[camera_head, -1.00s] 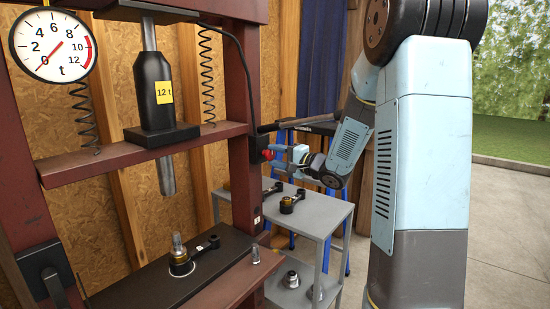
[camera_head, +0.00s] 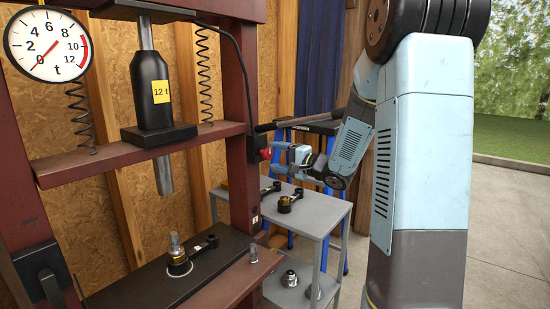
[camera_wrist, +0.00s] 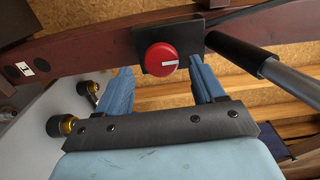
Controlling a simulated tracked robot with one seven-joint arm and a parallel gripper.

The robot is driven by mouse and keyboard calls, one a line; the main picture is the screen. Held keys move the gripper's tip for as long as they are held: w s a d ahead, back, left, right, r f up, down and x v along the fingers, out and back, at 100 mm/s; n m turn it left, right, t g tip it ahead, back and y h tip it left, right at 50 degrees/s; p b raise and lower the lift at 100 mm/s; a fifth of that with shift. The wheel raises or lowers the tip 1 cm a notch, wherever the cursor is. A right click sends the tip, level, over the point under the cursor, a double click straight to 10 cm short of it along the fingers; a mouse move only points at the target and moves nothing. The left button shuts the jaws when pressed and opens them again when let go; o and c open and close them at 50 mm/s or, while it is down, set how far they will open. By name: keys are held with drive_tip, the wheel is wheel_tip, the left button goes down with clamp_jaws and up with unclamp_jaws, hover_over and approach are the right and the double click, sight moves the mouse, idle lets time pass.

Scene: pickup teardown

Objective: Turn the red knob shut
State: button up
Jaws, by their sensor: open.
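The red knob (camera_wrist: 161,59) is a round disc with a white bar mark, on a dark plate (camera_wrist: 185,40) fixed to the press's maroon post. It lies between and just beyond the fingers in the wrist view. In the head view the knob (camera_head: 266,153) shows small on the post's right side. My gripper (camera_wrist: 163,78) is open and faces the knob, one finger to each side. In the head view my gripper (camera_head: 278,152) is right beside the knob. I cannot tell whether the fingers touch it.
A dark lever handle (camera_wrist: 262,62) sticks out close to the right finger. The maroon press frame (camera_head: 238,180) stands left of my gripper. A grey shelf table (camera_head: 310,215) with ball-joint parts (camera_head: 287,201) stands below. A gauge (camera_head: 47,45) hangs at upper left.

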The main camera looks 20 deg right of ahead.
drive_tip(key=v, duration=1.2)
drive_tip(key=shift+s+d, duration=0.15)
drive_tip(key=shift+s, duration=0.05)
wheel_tip(320, 180, up, 6)
drive_tip(key=s+d+n+h, duration=0.1)
drive_tip(key=s+n+h, duration=0.15)
drive_tip(key=h, duration=0.95)
drive_tip(key=s+a+f+n+g, duration=0.1)
drive_tip(key=s+a+n+g, duration=0.1)
drive_tip(key=s, duration=0.5)
drive_tip(key=s+a+f+n+g+y, duration=0.1)
drive_tip(key=s+a+n+g, duration=0.2)
drive_tip(key=s, duration=0.5)
drive_tip(key=s+a+f+n+g, duration=0.1)
drive_tip(key=s+a+n+g, duration=0.2)
drive_tip(key=s+a, duration=0.3)
drive_tip(key=shift+s+f+g, duration=0.4)
drive_tip(key=shift+s+g, duration=0.1)
drive_tip(key=shift+s, duration=0.4)
